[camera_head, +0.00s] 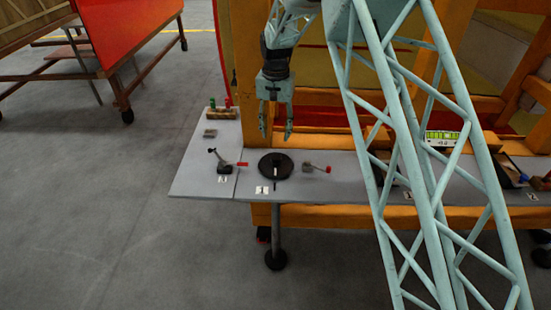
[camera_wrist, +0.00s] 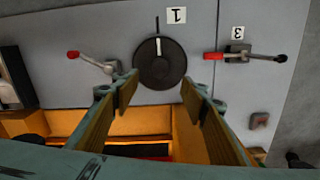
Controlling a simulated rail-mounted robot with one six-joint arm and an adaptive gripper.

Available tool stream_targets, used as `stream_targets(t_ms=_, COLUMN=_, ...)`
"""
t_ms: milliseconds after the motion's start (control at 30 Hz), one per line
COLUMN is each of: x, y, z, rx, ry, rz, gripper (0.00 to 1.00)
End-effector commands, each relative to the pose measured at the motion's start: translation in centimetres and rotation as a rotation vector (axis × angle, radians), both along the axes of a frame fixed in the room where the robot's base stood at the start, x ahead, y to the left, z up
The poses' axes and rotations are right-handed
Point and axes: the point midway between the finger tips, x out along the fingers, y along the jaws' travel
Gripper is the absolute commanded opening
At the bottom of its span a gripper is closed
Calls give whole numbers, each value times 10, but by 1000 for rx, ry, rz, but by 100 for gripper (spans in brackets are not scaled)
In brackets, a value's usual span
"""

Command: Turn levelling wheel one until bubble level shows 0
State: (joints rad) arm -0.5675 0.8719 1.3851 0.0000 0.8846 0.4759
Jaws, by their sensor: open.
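Levelling wheel one is a black round disc (camera_head: 276,165) on the grey bench top, by a label reading 1 (camera_head: 262,190). It also shows in the wrist view (camera_wrist: 160,66), with a white mark near its rim on the label side. My gripper (camera_head: 276,134) points down above the back of the wheel, apart from it. In the wrist view its two fingers (camera_wrist: 160,88) are spread wide, with nothing between them. The bubble level (camera_head: 440,138) is a white box with a yellow-green strip and a small display below. Its display looks like -0.2 but is too small to read surely.
A red-tipped lever clamp (camera_head: 317,169) lies right of the wheel, and another (camera_head: 224,166) lies left. My lattice column hides part of the bench. An orange frame (camera_head: 245,80) rises behind.

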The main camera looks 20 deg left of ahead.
Motion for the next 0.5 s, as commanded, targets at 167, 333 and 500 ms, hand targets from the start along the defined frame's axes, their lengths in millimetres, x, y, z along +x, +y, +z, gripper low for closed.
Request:
stream_targets(t_ms=167, x=0, y=0, z=-3, rx=0, ry=0, rz=0, gripper=40)
stream_targets(t_ms=333, x=0, y=0, z=-12, rx=-1, ry=1, rz=0, gripper=40)
stream_targets(t_ms=500, x=-1, y=0, z=-28, rx=-1, ry=1, rz=0, gripper=40)
